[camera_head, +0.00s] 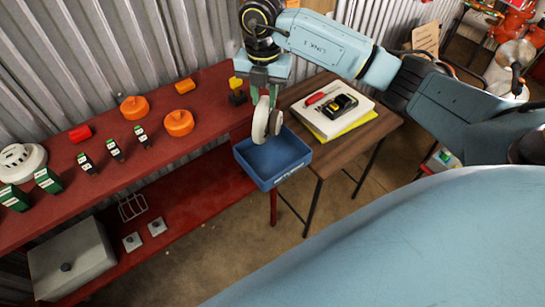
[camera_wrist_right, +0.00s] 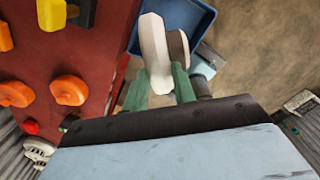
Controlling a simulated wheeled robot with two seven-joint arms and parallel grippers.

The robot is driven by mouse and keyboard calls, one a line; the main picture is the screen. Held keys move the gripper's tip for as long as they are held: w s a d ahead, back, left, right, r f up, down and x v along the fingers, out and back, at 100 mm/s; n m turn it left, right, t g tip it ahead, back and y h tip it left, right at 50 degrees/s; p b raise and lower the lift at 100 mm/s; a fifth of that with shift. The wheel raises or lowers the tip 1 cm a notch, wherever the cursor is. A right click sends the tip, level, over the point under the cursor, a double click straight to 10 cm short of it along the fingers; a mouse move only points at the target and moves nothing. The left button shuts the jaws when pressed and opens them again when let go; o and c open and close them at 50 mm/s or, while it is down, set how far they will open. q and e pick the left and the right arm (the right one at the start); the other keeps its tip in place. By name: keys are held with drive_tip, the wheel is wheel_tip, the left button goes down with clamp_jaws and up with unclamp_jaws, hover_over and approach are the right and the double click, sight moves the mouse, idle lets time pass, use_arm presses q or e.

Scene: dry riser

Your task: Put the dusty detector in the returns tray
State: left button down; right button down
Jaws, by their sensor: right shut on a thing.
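My right gripper (camera_head: 263,98) is shut on a pale round detector (camera_head: 261,122), which hangs on edge below the fingers. It also shows in the right wrist view (camera_wrist_right: 153,45), between the green fingers. The blue returns tray (camera_head: 286,178) is below the detector, at the left end of the small wooden table. The detector's lower edge overlaps the tray in the head view; whether it touches the tray, I cannot tell. The tray (camera_wrist_right: 200,18) is partly hidden behind the detector in the wrist view. My left gripper is not in view.
The red bench (camera_head: 205,95) on the left holds another white detector (camera_head: 21,162), orange domes (camera_head: 178,123) and several small boxes. The wooden table (camera_head: 366,143) carries a white pad (camera_head: 322,126) with a yellow-black meter (camera_head: 342,105) and a red tool.

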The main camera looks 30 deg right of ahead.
sight(269, 124)
drive_tip(key=m, duration=0.3)
drive_tip(key=d+m, duration=0.1)
drive_tip(key=m, duration=0.1)
drive_tip(key=shift+w+d+f+m, duration=0.1)
drive_tip(key=shift+d+f+m, duration=0.05)
drive_tip(key=shift+m, duration=0.25)
drive_tip(key=shift+f, duration=0.3)
wheel_tip(269, 124, down, 9)
drive_tip(key=shift+p, duration=0.3)
drive_tip(key=shift+f, duration=0.2)
drive_tip(key=shift+f, duration=0.2)
drive_tip(key=c, duration=1.1)
unclamp_jaws()
drive_tip(key=shift+c, duration=0.2)
drive_tip(key=shift+r, duration=0.15)
